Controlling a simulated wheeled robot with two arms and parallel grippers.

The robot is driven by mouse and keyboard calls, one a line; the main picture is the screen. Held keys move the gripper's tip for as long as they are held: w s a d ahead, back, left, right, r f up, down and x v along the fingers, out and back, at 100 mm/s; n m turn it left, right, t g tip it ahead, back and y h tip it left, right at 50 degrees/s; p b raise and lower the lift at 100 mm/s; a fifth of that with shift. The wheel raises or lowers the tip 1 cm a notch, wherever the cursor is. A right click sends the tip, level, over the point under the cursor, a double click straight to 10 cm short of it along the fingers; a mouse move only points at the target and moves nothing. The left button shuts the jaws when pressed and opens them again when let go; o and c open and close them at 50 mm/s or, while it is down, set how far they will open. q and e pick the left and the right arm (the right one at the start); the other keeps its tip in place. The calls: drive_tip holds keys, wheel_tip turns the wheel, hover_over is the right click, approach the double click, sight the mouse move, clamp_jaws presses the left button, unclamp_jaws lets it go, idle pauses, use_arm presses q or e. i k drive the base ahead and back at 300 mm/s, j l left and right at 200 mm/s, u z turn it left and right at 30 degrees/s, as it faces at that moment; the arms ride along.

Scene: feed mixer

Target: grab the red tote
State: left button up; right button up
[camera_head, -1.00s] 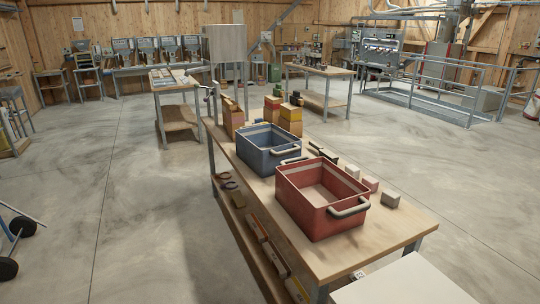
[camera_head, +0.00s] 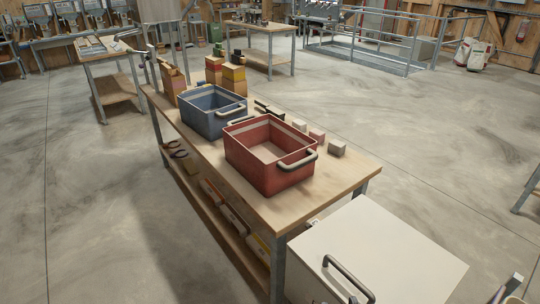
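The red tote (camera_head: 262,172) stands upright on the wooden workbench (camera_head: 335,177), near its front right end. It looks empty. Neither of my grippers shows in the head view.
Small blocks (camera_head: 337,149) lie to the right of the red tote. Stacked boxes (camera_head: 233,80) stand at the bench's far end. A white cabinet (camera_head: 385,250) with a dark handle stands at the bench's near end. Open concrete floor (camera_head: 100,220) lies to the left.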

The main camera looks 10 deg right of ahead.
sight(272, 155)
drive_tip(key=i+j, duration=1.15)
drive_tip(key=i, duration=0.1)
